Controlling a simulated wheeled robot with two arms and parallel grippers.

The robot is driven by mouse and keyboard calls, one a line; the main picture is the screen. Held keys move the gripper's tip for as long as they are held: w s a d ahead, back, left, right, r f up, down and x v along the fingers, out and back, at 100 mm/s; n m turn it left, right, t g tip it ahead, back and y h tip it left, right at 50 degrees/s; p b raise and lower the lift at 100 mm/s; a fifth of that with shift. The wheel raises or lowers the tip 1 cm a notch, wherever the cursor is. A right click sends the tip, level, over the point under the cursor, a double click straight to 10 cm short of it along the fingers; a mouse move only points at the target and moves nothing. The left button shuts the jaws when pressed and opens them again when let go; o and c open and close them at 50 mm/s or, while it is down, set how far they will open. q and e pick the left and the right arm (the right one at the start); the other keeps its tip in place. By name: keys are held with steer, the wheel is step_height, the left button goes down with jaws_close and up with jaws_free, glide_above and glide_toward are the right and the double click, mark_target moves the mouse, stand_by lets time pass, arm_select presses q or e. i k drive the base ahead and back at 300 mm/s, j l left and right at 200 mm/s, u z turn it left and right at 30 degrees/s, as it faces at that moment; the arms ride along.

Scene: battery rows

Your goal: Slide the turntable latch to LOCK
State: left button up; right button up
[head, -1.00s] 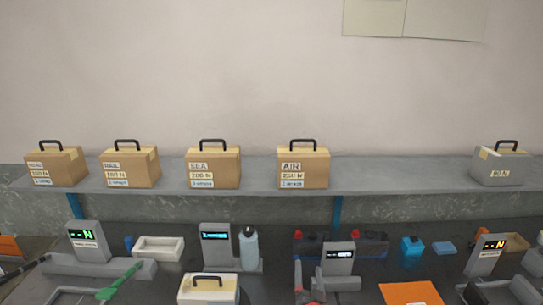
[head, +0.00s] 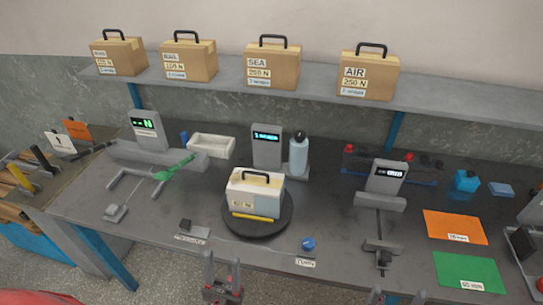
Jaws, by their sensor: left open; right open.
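The round dark turntable (head: 257,222) is on the bench with a white case (head: 255,196) on it. A small grey plate with a black block (head: 185,225) is at its front left, with a label too small to read; this may be the latch. A blue knob (head: 308,243) is at its front right, above another small label. My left gripper (head: 222,268) is open and empty at the bench's front edge, below the turntable in the picture. My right gripper (head: 398,297) is open at the bottom edge, further right, and only its fingertips show.
A grey display post (head: 267,148) and a bottle (head: 299,154) stand behind the turntable. A green-handled tool (head: 174,167) is left of it, a grey clamp stand (head: 380,205) right of it. Orange (head: 455,227) and green (head: 470,272) sheets lie at right. Labelled boxes (head: 369,75) line the shelf.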

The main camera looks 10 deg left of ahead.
mark_target(185, 224)
steer(key=u, duration=1.15)
